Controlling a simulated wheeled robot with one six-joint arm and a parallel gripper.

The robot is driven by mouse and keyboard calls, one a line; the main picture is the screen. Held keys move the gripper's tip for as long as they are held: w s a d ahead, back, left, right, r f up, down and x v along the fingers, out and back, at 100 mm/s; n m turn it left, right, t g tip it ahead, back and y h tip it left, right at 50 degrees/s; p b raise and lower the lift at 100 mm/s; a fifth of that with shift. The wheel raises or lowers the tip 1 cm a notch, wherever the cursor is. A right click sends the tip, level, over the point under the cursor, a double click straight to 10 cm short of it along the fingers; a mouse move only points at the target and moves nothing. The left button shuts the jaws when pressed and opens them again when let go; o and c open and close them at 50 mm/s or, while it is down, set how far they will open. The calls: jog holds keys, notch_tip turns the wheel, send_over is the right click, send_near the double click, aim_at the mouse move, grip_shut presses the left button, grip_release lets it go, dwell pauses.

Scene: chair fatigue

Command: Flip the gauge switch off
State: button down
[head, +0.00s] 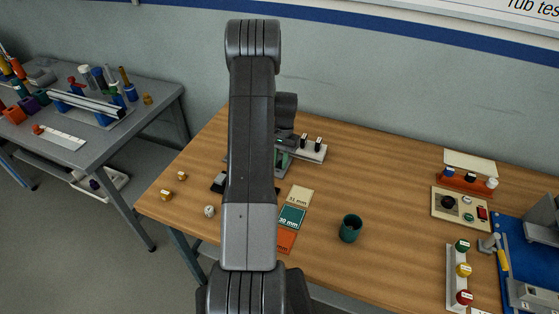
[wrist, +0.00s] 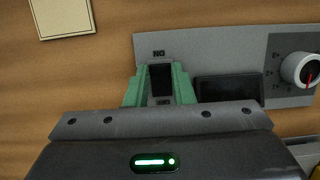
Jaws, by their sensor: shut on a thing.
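The gauge's grey panel (wrist: 220,60) lies on the wooden table in the wrist view. It carries a black switch (wrist: 161,80), a dark display window (wrist: 229,89) and a dial (wrist: 301,70) with a red pointer. The letters above the switch read upside down as ON; the label below it is partly covered. My gripper (wrist: 160,88) has its green fingers on both sides of the switch and is shut on it. In the head view my arm hides most of the gauge; only a little green of my gripper (head: 282,160) shows.
Size cards (head: 291,217) lie in front of my gripper, with a green cup (head: 350,228) to their right. A light stand with black pieces (head: 315,151) is just right of my gripper. The table's middle right is clear.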

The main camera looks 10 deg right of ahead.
dwell(0.3)
jog(key=c, duration=1.2)
grip_release()
jog(key=shift+c, duration=0.2)
jog(key=b+v, duration=0.2)
jog(key=v, duration=1.2)
jog(key=shift+f, duration=0.2)
jog(key=p+x, duration=0.2)
jog(key=x, duration=1.1)
jog(key=shift+f, duration=0.1)
jog(key=shift+s+f, duration=0.1)
jog(key=shift+f, duration=0.15)
jog(key=shift+a, duration=0.1)
